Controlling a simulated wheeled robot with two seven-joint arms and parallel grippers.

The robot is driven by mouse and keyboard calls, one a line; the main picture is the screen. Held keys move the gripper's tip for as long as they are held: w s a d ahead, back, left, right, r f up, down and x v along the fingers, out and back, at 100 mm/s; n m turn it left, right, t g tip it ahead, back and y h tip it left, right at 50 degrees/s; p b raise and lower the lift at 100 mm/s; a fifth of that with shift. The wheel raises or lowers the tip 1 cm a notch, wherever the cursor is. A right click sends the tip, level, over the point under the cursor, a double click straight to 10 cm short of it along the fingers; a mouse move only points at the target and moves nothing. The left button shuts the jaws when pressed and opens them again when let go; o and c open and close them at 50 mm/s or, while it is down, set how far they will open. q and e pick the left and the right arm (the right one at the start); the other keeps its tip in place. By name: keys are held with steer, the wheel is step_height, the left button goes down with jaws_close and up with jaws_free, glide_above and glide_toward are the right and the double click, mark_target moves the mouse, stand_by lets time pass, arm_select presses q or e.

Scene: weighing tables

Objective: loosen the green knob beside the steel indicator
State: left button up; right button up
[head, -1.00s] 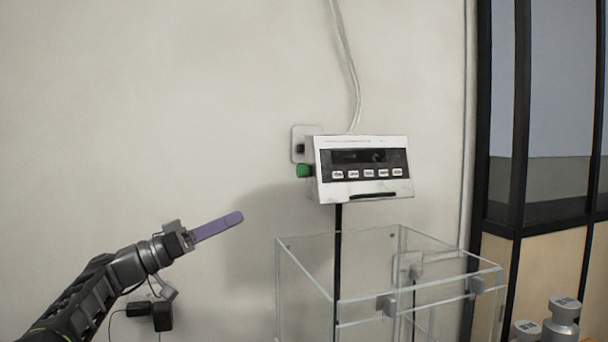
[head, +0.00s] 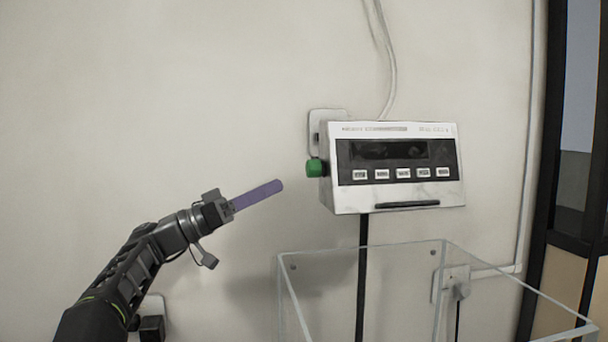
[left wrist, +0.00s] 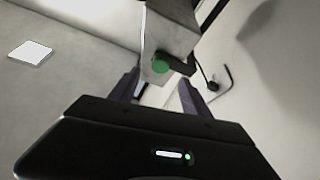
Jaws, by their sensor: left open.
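The steel indicator (head: 392,166) is a pale box with a dark display and a row of buttons, held on a black post. The green knob (head: 315,168) sticks out from its left side. My left gripper (head: 278,186), with purple fingers, is to the left of the knob and slightly below it, apart from it. In the left wrist view the green knob (left wrist: 160,66) shows ahead, between the lines of the two open purple fingers (left wrist: 157,92). Nothing is between the fingertips. My right gripper is not in view.
A clear open-topped box (head: 430,262) stands below the indicator. A wall plate (head: 327,120) is behind the indicator, and pale cables (head: 388,60) run up the wall. A black-framed partition (head: 560,160) is at the right. The space left of the knob is clear.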

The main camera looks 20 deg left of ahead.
mark_target(307, 172)
arm_select(q)
steer(key=p+x, duration=0.3)
steer(key=x, duration=0.3)
steer(key=shift+w+d+r, duration=0.25)
steer(key=shift+w+d+r+p, duration=0.1)
steer(key=shift+w+d+p, duration=0.3)
steer(key=shift+w+d, duration=0.05)
steer(key=shift+c, duration=0.4)
jaws_close()
